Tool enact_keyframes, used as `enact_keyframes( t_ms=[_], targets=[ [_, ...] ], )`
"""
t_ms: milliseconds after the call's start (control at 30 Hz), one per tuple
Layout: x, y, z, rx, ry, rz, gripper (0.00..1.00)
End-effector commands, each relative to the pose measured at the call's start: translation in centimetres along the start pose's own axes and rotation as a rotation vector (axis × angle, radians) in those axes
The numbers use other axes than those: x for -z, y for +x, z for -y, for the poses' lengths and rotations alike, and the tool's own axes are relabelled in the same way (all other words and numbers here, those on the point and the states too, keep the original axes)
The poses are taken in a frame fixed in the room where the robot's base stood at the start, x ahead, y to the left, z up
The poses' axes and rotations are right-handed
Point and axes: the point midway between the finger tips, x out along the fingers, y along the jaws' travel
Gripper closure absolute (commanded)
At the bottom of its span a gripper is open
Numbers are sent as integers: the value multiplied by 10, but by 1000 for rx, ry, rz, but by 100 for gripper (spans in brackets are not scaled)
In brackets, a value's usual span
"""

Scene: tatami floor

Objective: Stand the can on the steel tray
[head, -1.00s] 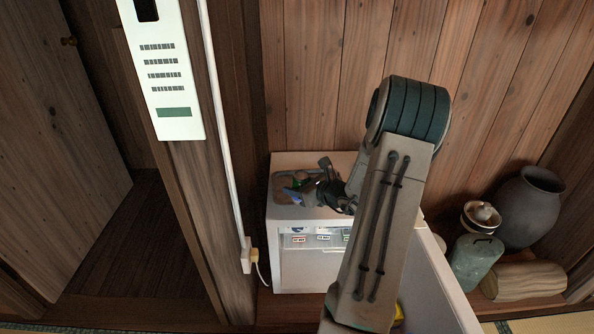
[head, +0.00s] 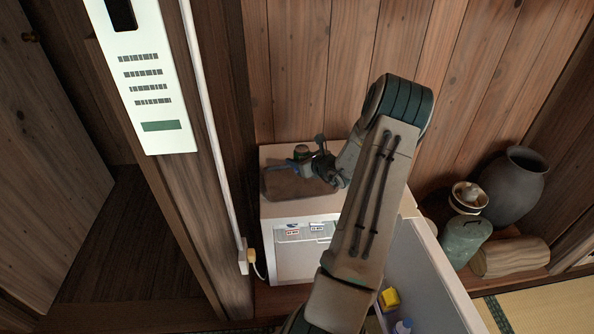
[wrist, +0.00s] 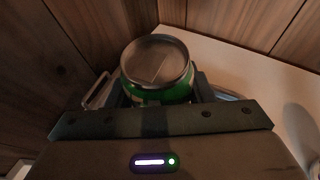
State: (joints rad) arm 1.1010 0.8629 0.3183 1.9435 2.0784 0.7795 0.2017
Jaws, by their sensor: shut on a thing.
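The green can (head: 302,152) is in my gripper (head: 308,163), at the back of the steel tray (head: 285,185) on top of the white cabinet. In the wrist view the can (wrist: 157,70) stands upright between the fingers, its silver lid facing the camera. My gripper (wrist: 155,95) is shut around its sides. The tray looks dull brown-grey, and its front part is bare. The can's base is hidden, so I cannot tell whether it touches the tray or is above it.
The white fridge-like cabinet (head: 300,262) stands against the plank wall. Its open door (head: 440,275) at the right holds a yellow item (head: 389,299). A wooden post with a white panel (head: 140,75) is close on the left. A dark vase (head: 514,188) and green canister (head: 463,240) stand right.

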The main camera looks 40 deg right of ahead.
Motion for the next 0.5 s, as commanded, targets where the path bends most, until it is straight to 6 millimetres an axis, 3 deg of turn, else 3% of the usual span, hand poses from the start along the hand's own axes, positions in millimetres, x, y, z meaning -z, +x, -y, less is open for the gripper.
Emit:
enact_keyframes(
  t_ms=[167, 500],
  targets=[
    [4, 11, -4, 2, 1, 1, 86],
    [40, 26, -3, 3, 2, 1, 86]
  ],
)
